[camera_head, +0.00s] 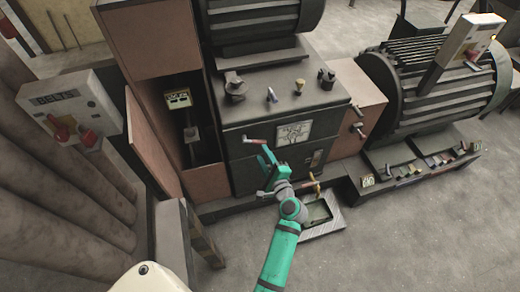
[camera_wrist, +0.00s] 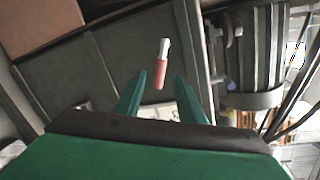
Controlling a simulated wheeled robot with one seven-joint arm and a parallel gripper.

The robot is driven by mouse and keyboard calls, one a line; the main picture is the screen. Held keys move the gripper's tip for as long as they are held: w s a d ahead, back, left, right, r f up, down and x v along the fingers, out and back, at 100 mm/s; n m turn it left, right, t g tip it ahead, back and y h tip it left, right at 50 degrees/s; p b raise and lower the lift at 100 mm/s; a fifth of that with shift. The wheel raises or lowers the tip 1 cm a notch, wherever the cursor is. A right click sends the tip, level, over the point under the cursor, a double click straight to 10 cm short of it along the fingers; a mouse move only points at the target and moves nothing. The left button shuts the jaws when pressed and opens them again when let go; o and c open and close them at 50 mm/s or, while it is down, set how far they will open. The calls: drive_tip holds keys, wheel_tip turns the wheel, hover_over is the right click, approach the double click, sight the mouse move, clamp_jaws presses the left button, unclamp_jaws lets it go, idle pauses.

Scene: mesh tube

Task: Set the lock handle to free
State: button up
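A small lever with a red-brown grip and a pale metal shank (camera_wrist: 161,72) shows ahead of my gripper (camera_wrist: 159,80) in the wrist view. Its lower end appears between the two teal fingertips, with a gap on each side. The fingers are apart and hold nothing. In the head view, a short handle (camera_head: 254,140) sticks out from the dark machine's front, just above my gripper (camera_head: 262,172). It looks like the same lever. No readable label marks it as the lock handle, and I cannot tell the remaining depth between fingers and lever.
The dark machine cabinet (camera_head: 245,178) carries several knobs on top. A brass-coloured handle (camera_head: 317,186) sits right of my gripper. An open brown door (camera_head: 150,145) stands to the left. A metal tray (camera_head: 322,228) lies on the floor below. The floor at the right front is clear.

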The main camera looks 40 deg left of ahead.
drive_tip(key=v, duration=0.4)
drive_tip(key=shift+s+d, duration=0.15)
drive_tip(key=shift+d, duration=0.1)
drive_tip(key=s+d+f+n+t+h, duration=0.15)
drive_tip(key=s+d+f+h, duration=0.3)
drive_tip(key=s+d, duration=0.45)
drive_tip(key=s+d+f+n+t+h, duration=0.1)
drive_tip(key=s+d+f+t+h, duration=0.35)
drive_tip(key=d, duration=0.75)
drive_tip(key=s+d+r+n+h, duration=0.2)
drive_tip(key=s+d+r+n, duration=0.2)
drive_tip(key=s+r, duration=0.3)
drive_tip(key=s+d+r+n+t+h, duration=0.1)
drive_tip(key=s+d+r+n, duration=0.3)
drive_tip(key=s+r, duration=0.4)
drive_tip(key=shift+s+d+r+h, duration=0.3)
drive_tip(key=shift+s+d+h, duration=0.35)
drive_tip(key=shift+s+h, duration=0.35)
drive_tip(key=shift+n, duration=0.25)
drive_tip(key=shift+c, duration=0.6)
